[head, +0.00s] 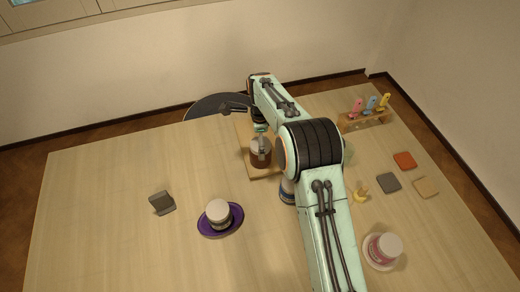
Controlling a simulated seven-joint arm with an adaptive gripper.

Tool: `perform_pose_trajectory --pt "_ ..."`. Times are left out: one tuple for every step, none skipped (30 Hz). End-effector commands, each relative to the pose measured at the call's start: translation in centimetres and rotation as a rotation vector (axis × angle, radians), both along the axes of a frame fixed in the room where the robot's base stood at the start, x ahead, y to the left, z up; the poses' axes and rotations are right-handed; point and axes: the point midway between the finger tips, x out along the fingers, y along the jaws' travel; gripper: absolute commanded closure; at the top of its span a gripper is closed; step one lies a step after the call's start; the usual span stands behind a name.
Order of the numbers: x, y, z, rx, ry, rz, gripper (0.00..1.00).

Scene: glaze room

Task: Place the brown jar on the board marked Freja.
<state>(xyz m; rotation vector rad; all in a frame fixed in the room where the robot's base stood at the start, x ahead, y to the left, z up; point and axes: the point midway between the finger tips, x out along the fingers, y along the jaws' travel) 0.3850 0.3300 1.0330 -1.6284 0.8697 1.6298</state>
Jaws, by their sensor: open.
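A brown jar (260,158) with a pale upper part stands upright on a wooden board (264,173) near the middle back of the table. My gripper (260,138) is open and points down at the jar's top. Its fingertips are close to or around the jar; I cannot tell if they touch it. The board's right part is hidden behind my arm. No name can be read on the board.
A white-lidded jar (218,211) stands on a purple dish (207,231). A pink jar (381,249) stands on a pale dish (370,261). A dark block (162,203), a peg rack (366,120) and flat tiles (388,183) lie around. The left table is mostly clear.

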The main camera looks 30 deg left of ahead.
Motion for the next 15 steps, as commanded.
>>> perform_pose_trajectory --pt "0.1 0.1 1.4 0.004 -0.004 -0.001 0.06" --pt "0.1 0.0 2.1 0.004 -0.004 -0.002 0.06" --pt "0.1 0.0 3.0 0.003 -0.004 -0.002 0.06" --pt "0.1 0.0 3.6 0.003 -0.004 -0.001 0.06" --pt "0.1 0.0 4.2 0.002 -0.003 0.000 0.06" --pt "0.1 0.0 5.0 0.004 -0.004 -0.001 0.06" --pt "0.1 0.0 5.5 0.002 -0.003 -0.001 0.06" --pt "0.1 0.0 5.9 0.002 -0.003 -0.002 0.06" --pt "0.0 0.0 6.4 0.001 -0.002 -0.001 0.06" --pt "0.1 0.0 6.7 0.002 -0.002 -0.001 0.06" --pt "0.0 0.0 7.0 0.002 -0.002 -0.001 0.06" --pt "0.0 0.0 7.3 0.001 -0.002 0.000 0.06" --pt "0.0 0.0 7.4 0.001 -0.001 0.000 0.06" --pt "0.0 0.0 7.5 0.001 -0.001 0.000 0.06" --pt "0.0 0.0 7.6 0.001 -0.001 0.000 0.06"
